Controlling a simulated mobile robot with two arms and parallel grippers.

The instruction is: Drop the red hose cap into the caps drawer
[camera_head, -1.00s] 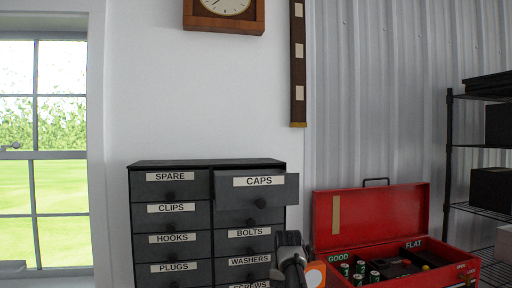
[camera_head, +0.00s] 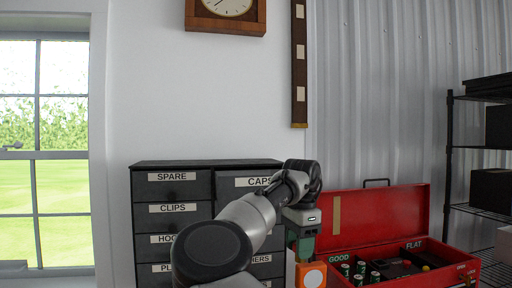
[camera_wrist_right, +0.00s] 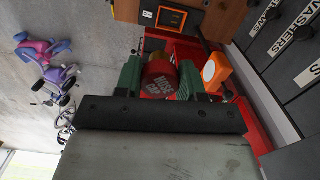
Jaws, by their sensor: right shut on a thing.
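The red hose cap (camera_wrist_right: 162,82) sits between the green fingers of my right gripper (camera_wrist_right: 160,76) in the right wrist view, its "HOSE CAP" lettering showing. In the head view the right gripper (camera_head: 303,244) hangs pointing down, in front of the cabinet's right side and left of the toolbox. The cap cannot be made out there. The caps drawer (camera_head: 226,197), top right in the dark cabinet, appears pulled out. My right arm hides its right part and much of its front; its inside is not visible. My left gripper is not in view.
An orange block with a white disc (camera_head: 311,275) is just below the gripper. A black wire shelf (camera_head: 448,160) is farther right.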

